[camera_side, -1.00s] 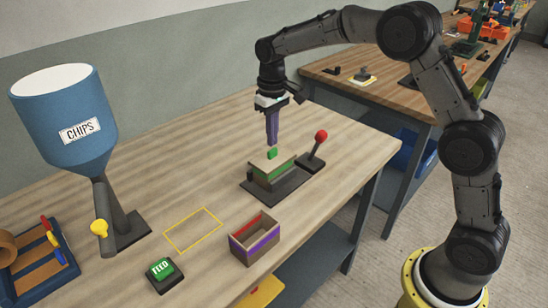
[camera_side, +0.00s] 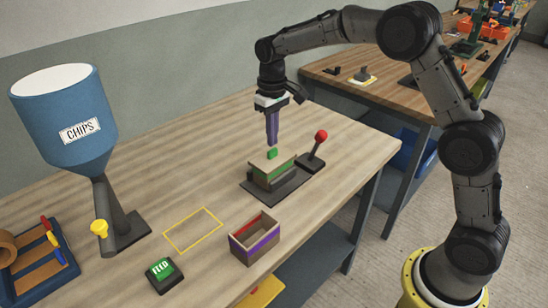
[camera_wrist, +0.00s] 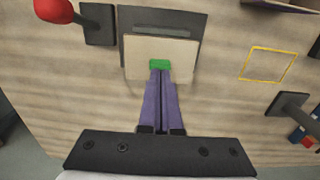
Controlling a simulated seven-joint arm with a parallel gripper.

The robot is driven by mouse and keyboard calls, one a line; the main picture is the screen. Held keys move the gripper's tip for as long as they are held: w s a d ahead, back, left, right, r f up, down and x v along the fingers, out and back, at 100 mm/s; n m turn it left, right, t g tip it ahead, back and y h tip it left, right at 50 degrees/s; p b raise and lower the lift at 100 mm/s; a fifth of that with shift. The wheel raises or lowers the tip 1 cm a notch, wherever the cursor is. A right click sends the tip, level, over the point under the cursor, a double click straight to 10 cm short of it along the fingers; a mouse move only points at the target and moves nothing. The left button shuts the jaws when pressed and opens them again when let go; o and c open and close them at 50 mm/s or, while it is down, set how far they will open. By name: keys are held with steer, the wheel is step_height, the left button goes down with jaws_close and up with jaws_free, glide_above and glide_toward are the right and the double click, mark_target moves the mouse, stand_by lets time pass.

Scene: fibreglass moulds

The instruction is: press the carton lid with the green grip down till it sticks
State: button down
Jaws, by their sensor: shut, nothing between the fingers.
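The carton (camera_side: 273,176) with a green band stands on a dark base plate (camera_side: 290,194) on the bench. Its tan lid (camera_side: 264,163) lies on top, with the small green grip (camera_side: 272,153) standing up from it. In the wrist view the lid (camera_wrist: 185,54) is seen from above with the green grip (camera_wrist: 159,65) near its edge. My gripper (camera_side: 272,142) points down just above the grip, its purple fingers shut with nothing between them. In the wrist view the fingertips (camera_wrist: 160,74) overlap the grip's edge; I cannot tell whether they touch it.
A red-knobbed lever (camera_side: 320,136) stands right of the carton. An open box (camera_side: 254,252) with a purple band, a yellow outline (camera_side: 193,230), a green FEED button (camera_side: 161,269) and a blue CHIPS hopper (camera_side: 66,115) are to the left. The bench behind the carton is clear.

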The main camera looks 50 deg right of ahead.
mark_target(272, 150)
steer(key=shift+f, duration=0.95)
stand_by(0.9)
steer(key=shift+r, duration=3.6)
steer(key=s+r+t, duration=0.2)
steer(key=s+r, duration=0.3)
steer(key=r, duration=0.4)
steer(key=s+r+t, duration=0.2)
steer(key=s+r, duration=0.3)
steer(key=s, duration=0.7)
steer(key=s+f+t, duration=0.1)
steer(key=s+f, duration=0.9)
steer(key=s, duration=0.5)
steer(key=shift+s+f+t, duration=0.2)
steer(key=shift+s+t, duration=0.1)
steer(key=shift+s, duration=0.05)
